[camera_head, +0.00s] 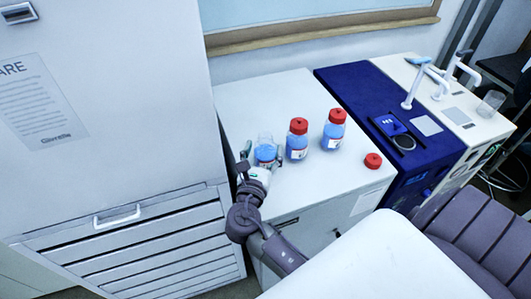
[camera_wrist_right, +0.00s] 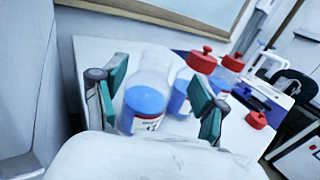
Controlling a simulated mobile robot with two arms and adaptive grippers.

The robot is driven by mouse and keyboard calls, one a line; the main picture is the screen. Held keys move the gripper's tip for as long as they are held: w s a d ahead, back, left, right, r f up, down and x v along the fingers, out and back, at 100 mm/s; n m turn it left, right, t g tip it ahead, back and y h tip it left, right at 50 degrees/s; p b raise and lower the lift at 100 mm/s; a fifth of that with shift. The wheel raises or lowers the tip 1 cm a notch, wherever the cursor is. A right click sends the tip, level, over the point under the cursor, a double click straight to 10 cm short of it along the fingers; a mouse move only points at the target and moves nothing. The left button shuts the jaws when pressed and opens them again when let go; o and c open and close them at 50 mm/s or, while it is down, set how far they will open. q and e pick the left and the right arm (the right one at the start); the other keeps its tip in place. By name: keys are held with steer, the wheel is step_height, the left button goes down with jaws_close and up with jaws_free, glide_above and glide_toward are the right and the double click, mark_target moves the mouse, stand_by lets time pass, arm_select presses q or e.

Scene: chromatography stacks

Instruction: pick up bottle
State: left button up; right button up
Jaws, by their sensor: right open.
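An uncapped clear bottle with blue content and a white label (camera_head: 265,153) stands upright on the white cabinet top. My right gripper (camera_head: 260,164) is open at this bottle, on its near side. In the right wrist view the bottle (camera_wrist_right: 147,100) shows between the two green-padded fingers of the gripper (camera_wrist_right: 158,92). Contact with the fingers cannot be told. Two red-capped blue bottles stand to its right, a middle one (camera_head: 297,141) and a farther one (camera_head: 334,131). My left gripper is not in view.
A loose red cap (camera_head: 372,160) lies on the white cabinet top (camera_head: 330,175), right of the bottles. A tall grey cabinet (camera_head: 110,110) stands close on the left. A blue instrument (camera_head: 365,95) adjoins on the right. The surface in front of the capped bottles is clear.

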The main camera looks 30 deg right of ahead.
mark_target(264, 143)
steer(key=shift+p+x, duration=0.55)
steer(key=shift+x, duration=1.8)
steer(key=shift+w+f, duration=0.1)
steer(key=shift+w, duration=0.2)
steer(key=shift+s+a, duration=0.1)
steer(key=shift+a, duration=0.05)
steer(key=shift+c, duration=0.8)
steer(key=c, duration=1.1)
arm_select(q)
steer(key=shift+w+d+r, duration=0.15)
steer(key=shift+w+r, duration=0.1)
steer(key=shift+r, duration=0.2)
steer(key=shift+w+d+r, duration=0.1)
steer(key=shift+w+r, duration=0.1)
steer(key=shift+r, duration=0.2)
arm_select(e)
jaws_close()
